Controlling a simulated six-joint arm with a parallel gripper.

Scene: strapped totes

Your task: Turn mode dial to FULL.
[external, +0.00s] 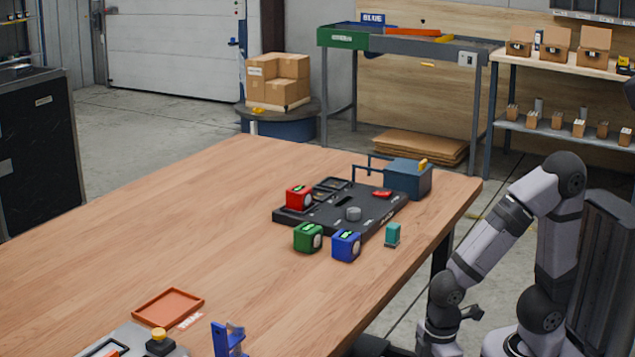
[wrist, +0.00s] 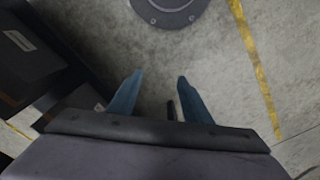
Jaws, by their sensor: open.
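A round grey knob (external: 353,214), which looks like the mode dial, sits on the black panel (external: 290,217) near the table's right end. Its pointer and any FULL mark are too small to read. The knob is not in the wrist view. My gripper shows in the wrist view (wrist: 160,77) with two blue fingers apart and nothing between them. It is over the concrete floor, off the table and well away from the panel. In the external view my arm is folded beyond the table's right edge.
Red (external: 298,197), green (external: 308,237) and blue (external: 346,245) cube-like units sit on or beside the panel. A teal block (external: 393,234) and a dark blue box (external: 408,180) stand close by. An orange tray (external: 168,307) lies front left. The table's middle is clear.

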